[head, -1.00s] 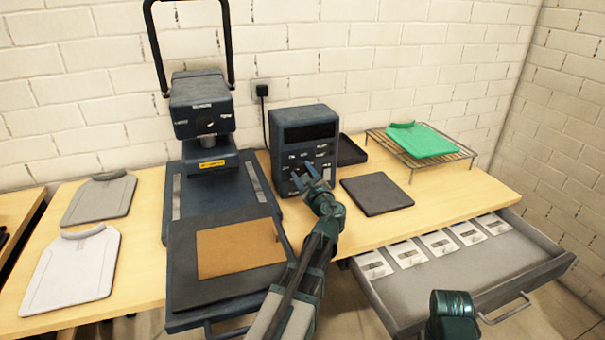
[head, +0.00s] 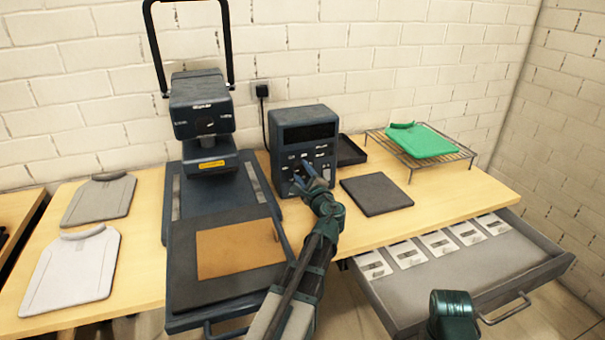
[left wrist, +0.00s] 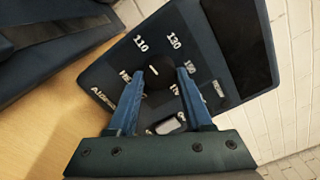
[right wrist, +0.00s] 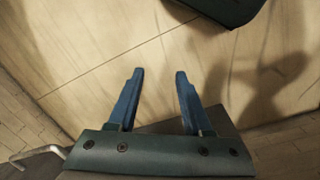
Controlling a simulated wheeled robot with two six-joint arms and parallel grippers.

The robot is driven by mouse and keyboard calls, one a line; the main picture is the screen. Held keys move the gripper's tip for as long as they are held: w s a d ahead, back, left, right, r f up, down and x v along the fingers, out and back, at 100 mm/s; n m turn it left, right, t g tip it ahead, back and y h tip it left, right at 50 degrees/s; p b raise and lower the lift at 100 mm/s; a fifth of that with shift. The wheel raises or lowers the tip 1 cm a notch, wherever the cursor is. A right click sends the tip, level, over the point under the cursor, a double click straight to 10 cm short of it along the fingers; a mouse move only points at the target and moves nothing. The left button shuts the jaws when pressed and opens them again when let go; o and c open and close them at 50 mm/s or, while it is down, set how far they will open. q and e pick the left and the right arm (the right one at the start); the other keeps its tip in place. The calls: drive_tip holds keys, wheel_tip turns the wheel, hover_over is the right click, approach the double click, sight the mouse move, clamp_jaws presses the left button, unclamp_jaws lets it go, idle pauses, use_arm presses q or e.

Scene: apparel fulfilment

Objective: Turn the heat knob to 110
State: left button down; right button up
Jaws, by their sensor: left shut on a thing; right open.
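The dark blue control box (head: 305,140) stands on the table beside the heat press and carries a dark display. Its round black heat knob (left wrist: 157,72) shows in the left wrist view with a short white mark on its face. Printed numbers ring it, with 110 (left wrist: 140,44) at upper left and 130 (left wrist: 174,40) at upper right. My left gripper (left wrist: 160,78) has its blue fingers on either side of the knob and is shut on it; the head view also shows it (head: 310,180) at the box's front. My right gripper (right wrist: 155,80) is open and empty, above the floor.
The heat press (head: 205,125) stands left of the box, with a brown sheet (head: 240,248) on its lower plate. A dark pad (head: 376,194) lies right of the box. A green garment (head: 420,140) lies on a wire rack. An open drawer (head: 470,275) holds several white packets.

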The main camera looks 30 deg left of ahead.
use_arm(q)
drive_tip(key=shift+c, duration=1.6)
unclamp_jaws()
drive_tip(key=shift+s, duration=0.1)
drive_tip(key=v, duration=1.3)
drive_tip(key=shift+s+d, duration=0.25)
drive_tip(key=shift+f, duration=0.1)
